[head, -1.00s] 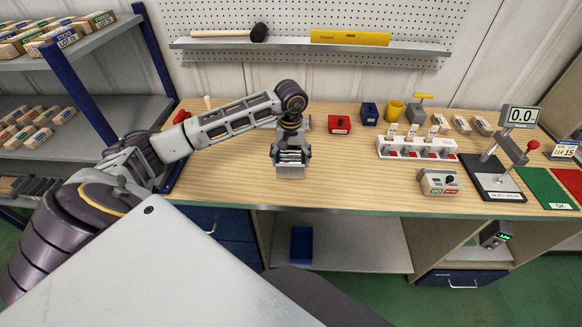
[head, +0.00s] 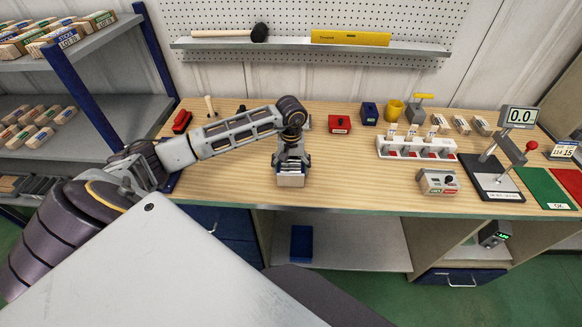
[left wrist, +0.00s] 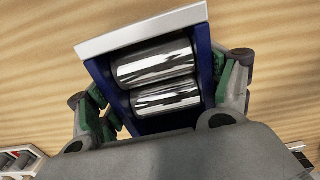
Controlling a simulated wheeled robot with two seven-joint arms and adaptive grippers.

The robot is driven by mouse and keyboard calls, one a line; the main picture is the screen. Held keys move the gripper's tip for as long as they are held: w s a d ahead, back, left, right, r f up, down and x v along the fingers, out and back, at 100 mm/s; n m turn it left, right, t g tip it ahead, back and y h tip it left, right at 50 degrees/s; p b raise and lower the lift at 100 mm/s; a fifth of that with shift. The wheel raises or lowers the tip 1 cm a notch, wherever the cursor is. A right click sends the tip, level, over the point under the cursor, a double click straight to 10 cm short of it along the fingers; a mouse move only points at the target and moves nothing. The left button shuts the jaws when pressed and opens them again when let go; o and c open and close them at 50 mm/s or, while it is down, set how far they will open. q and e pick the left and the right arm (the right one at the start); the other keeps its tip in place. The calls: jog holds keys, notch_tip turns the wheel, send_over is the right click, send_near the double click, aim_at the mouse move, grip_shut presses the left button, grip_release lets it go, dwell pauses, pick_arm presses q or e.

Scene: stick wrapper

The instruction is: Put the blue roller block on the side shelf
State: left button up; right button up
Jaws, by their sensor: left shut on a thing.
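My left gripper (head: 291,168) is above the front middle of the wooden bench. It is shut on the blue roller block (head: 291,181), which shows as a pale-edged piece under the fingers. In the left wrist view, the blue roller block (left wrist: 205,55) has blue sides, a white front edge and two shiny metal rollers, with the fingers (left wrist: 165,105) on both sides of it. Whether it touches the bench top cannot be told. A grey shelf unit (head: 115,112) with blue posts stands at the left. My right gripper is out of view.
The shelf unit holds several labelled wooden boxes (head: 60,35); its middle level has bare room at the right. A red block (head: 339,124), blue block (head: 369,114), white rack (head: 417,148) and scale (head: 490,178) stand on the bench. A wall ledge (head: 300,44) runs behind.

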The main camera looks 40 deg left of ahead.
pick_arm(q)
jog(key=shift+f, duration=0.15)
jog(key=shift+f, duration=0.15)
jog(key=o, duration=1.8)
jog(key=shift+c, duration=0.2)
jog(key=shift+r, duration=0.7)
notch_tip(320, 180, up, 11)
jog(key=b, duration=0.2)
